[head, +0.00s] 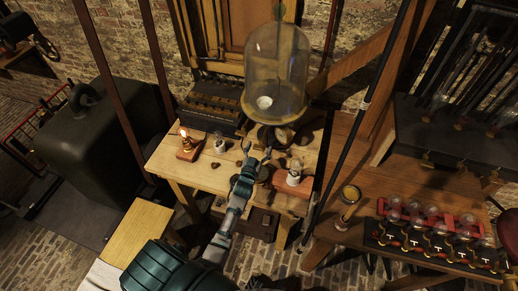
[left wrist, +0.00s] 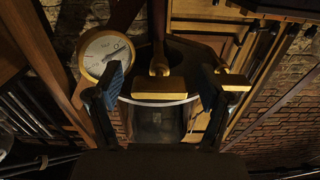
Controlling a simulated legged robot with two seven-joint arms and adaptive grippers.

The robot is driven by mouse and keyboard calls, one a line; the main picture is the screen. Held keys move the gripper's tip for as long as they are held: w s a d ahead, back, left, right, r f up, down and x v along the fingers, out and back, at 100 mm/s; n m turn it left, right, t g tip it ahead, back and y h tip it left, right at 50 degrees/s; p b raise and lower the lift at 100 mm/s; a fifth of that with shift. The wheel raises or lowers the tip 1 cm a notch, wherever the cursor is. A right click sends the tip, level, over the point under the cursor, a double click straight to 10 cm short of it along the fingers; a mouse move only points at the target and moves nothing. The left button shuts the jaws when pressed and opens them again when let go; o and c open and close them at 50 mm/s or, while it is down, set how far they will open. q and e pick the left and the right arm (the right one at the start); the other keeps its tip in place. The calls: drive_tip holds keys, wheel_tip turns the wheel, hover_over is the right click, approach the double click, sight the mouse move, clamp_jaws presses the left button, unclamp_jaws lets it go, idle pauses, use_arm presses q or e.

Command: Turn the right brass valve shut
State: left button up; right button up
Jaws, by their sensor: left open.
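In the left wrist view, two brass valves with flat bar handles show: one in the middle (left wrist: 158,89) and one to the right (left wrist: 233,82). My left gripper (left wrist: 160,92) is open, with the middle handle in the gap between its fingers. Its right finger is beside the right handle and overlaps its left side; I cannot tell whether they touch. In the head view my left gripper (head: 255,160) is over the wooden table, just below the glass bell jar (head: 278,72). The valves cannot be made out there. My right gripper is not in view.
A round white gauge (left wrist: 103,52) is left of the valves in the wrist view.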

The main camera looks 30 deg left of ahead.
use_arm(q)
drive_tip(key=v, duration=1.2)
drive_tip(key=shift+f, duration=0.15)
